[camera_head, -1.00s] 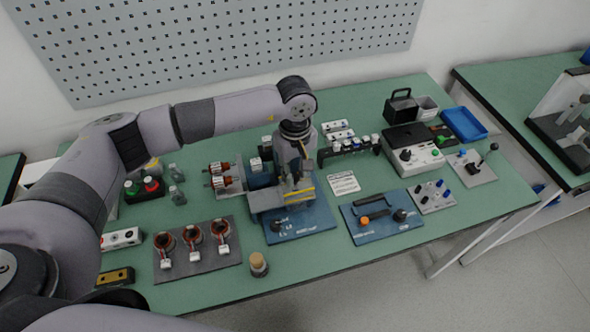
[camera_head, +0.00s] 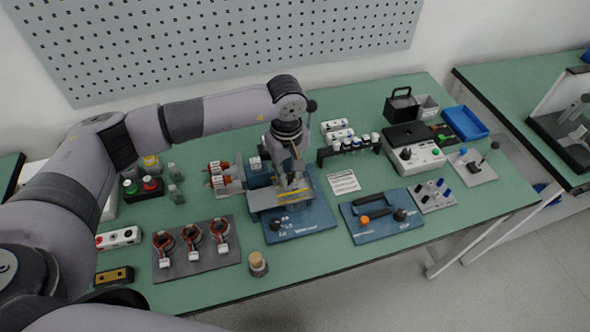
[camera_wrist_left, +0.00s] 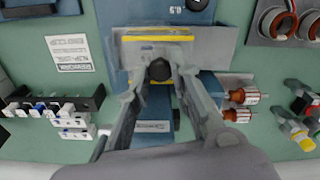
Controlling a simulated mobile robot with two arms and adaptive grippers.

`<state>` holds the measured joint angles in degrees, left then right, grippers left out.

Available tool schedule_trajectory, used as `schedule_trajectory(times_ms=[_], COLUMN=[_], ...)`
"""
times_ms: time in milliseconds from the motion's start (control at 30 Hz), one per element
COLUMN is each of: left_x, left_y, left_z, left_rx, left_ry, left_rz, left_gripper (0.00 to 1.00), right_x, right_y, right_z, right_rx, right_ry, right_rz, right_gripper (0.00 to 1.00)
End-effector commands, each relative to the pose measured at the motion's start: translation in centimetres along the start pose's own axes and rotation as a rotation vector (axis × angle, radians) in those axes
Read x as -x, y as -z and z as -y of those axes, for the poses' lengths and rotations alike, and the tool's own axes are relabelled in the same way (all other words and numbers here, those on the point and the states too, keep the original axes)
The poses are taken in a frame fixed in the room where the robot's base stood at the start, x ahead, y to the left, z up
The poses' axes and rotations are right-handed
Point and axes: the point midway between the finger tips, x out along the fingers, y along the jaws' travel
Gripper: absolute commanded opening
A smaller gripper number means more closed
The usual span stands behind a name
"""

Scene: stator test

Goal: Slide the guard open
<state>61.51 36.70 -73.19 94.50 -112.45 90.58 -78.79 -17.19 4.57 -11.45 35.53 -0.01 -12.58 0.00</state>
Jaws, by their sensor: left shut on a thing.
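The guard (camera_head: 293,195) is a grey piece with yellow stripes, on the blue fixture (camera_head: 312,221) near the middle of the bench. In the left wrist view the guard (camera_wrist_left: 158,50) shows its yellow edge and a dark round knob (camera_wrist_left: 160,70). My left gripper (camera_head: 292,181) comes down on the guard from above. In the left wrist view its fingers (camera_wrist_left: 158,80) close on either side of the knob. The fingers and wrist hide part of the guard in the head view. My right gripper is not in view.
A grey mat (camera_head: 200,263) with several coils lies front left, and a small cork-topped jar (camera_head: 258,264) stands in front. A vial rack (camera_head: 350,150) and a second blue fixture (camera_head: 381,230) are to the right.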

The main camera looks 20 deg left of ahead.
Motion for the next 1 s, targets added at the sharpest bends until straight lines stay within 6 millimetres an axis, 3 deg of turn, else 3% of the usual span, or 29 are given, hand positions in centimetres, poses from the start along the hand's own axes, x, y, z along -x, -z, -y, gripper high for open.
schedule_trajectory(times_ms=[100,300,700,733,1000], left_x=[-0.3,-0.2,0.0,0.0,0.0], left_y=[0.8,1.5,1.6,1.6,1.6], left_z=[2.9,6.2,7.0,7.0,7.0], left_rx=[0.004,0.003,0.002,0.002,0.001], left_ry=[0.001,0.0,0.005,0.005,0.003], left_rz=[-0.004,-0.003,-0.003,-0.003,-0.003], left_gripper=[0.0,0.0,0.0,0.21,0.4], right_x=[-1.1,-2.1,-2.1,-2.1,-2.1], right_y=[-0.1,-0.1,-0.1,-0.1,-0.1], right_z=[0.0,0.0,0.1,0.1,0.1], right_rx=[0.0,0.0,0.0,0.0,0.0], right_ry=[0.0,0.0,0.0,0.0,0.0], right_rz=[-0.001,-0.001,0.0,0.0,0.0], right_gripper=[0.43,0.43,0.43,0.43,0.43])
